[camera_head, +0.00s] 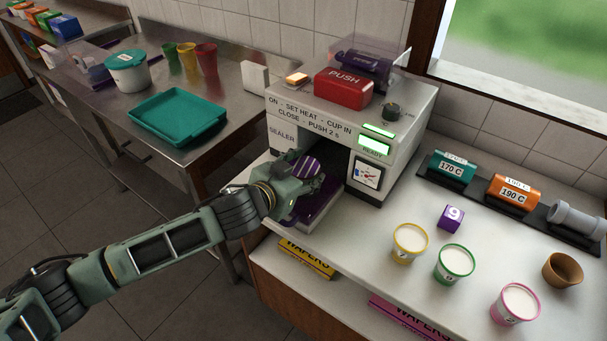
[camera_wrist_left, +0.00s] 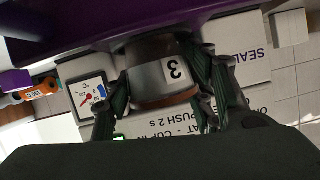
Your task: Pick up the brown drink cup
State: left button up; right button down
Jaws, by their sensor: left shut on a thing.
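My left gripper (camera_head: 292,185) is at the mouth of the sealer, shut on a cup. The sealer (camera_head: 407,139) is a white machine with a red PUSH block (camera_head: 343,88) on top and a green READY light. A purple tray (camera_head: 318,211) lies below the cup. My right gripper is not in view.
A tan-brown cup (camera_head: 562,269) stands at the far right. Yellow-rimmed (camera_head: 410,243), green-rimmed (camera_head: 454,264) and pink (camera_head: 515,304) white-filled cups stand on the counter with a purple block (camera_head: 451,217). Teal (camera_head: 451,168) and orange (camera_head: 513,193) rolls lie behind. A teal tray (camera_head: 177,116) is on the left table.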

aim_at(303, 168)
pick_arm(q)
notch_tip(303, 168, up, 10)
jog(key=shift+f+b, duration=0.1)
jog(key=shift+b, duration=0.35)
jog(key=s+a+f+m+g+h, duration=0.1)
jog(key=s+a+f+m+h, duration=0.1)
jog(key=s+a, duration=0.5)
jog(key=shift+s+f+g, duration=0.3)
jog(key=shift+s+f, duration=0.1)
jog(key=shift+f, duration=0.25)
jog(key=s+a, duration=0.3)
jog(key=a, duration=0.1)
jog(key=s+a+m+g+h, duration=0.1)
jog(key=s+a, duration=0.3)
jog(key=s+a+m+g, duration=0.1)
jog(key=s+a, duration=0.3)
jog(key=shift+s+f+h, duration=0.25)
jog(key=shift+f+h, duration=0.15)
jog(key=shift+c, duration=0.2)
notch_tip(303, 168, up, 6)
jog(key=f, duration=0.6)
jog(key=shift+s+a, duration=0.3)
jog(key=shift+s, duration=0.1)
